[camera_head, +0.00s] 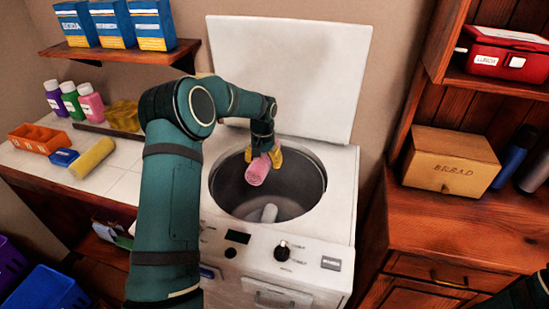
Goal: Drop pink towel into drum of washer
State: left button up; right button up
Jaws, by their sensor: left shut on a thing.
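The white top-loading washer (343,190) stands in the middle with its lid (290,65) raised against the wall. Its round grey drum (228,190) is open, with a pale agitator at the bottom. The pink towel (257,173), rolled up, is held over the drum opening. My left gripper (266,158), with yellow fingertips, is shut on the towel and points down over the drum. My left arm crosses in front of the washer's left side and hides part of it. Only a dark bit of what seems my right arm shows at the bottom right; its gripper is out of view.
A tiled counter (40,170) at left holds bottles, an orange tray (38,138) and a yellow roll (92,158). Blue boxes (112,25) sit on a shelf above. A wooden cabinet at right bears a bread box (450,160) and a red lunch box (505,55).

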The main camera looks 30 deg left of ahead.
pick_arm(q)
jog(key=shift+w+f, duration=0.1)
jog(key=shift+f, duration=0.7)
jog(key=shift+s+b, duration=0.3)
jog(key=shift+s, duration=0.15)
notch_tip(320, 180, down, 6)
jog(key=b, duration=0.3)
jog(key=shift+w+r+b, duration=0.1)
jog(key=shift+w+b, duration=0.05)
jog(key=shift+b, duration=0.15)
pick_arm(e)
notch_tip(320, 180, down, 5)
jog(key=shift+w+r, duration=0.1)
jog(key=shift+r, duration=0.05)
pick_arm(q)
jog(key=o, duration=1.3)
notch_tip(320, 180, up, 12)
jog(key=shift+r, duration=0.1)
